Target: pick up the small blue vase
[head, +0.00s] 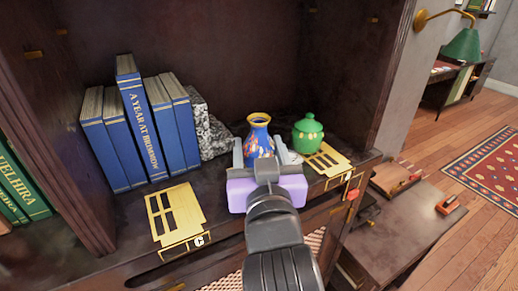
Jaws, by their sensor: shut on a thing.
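The small blue vase (259,139) has a gold neck and rim and an orange-red pattern on its body. It is upright at the dark wooden shelf, in the middle of the head view. My gripper (264,152) reaches in from the front, with one grey finger on each side of the vase, and is shut on it. The purple gripper body hides the vase's base, so I cannot tell if it touches the shelf.
A green lidded jar (307,133) stands close on the right. Blue books (143,122) and a speckled stone bookend (207,132) stand on the left. Gold plates lie on the shelf (118,222) at left (174,213) and right. The cabinet's side walls bound the space.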

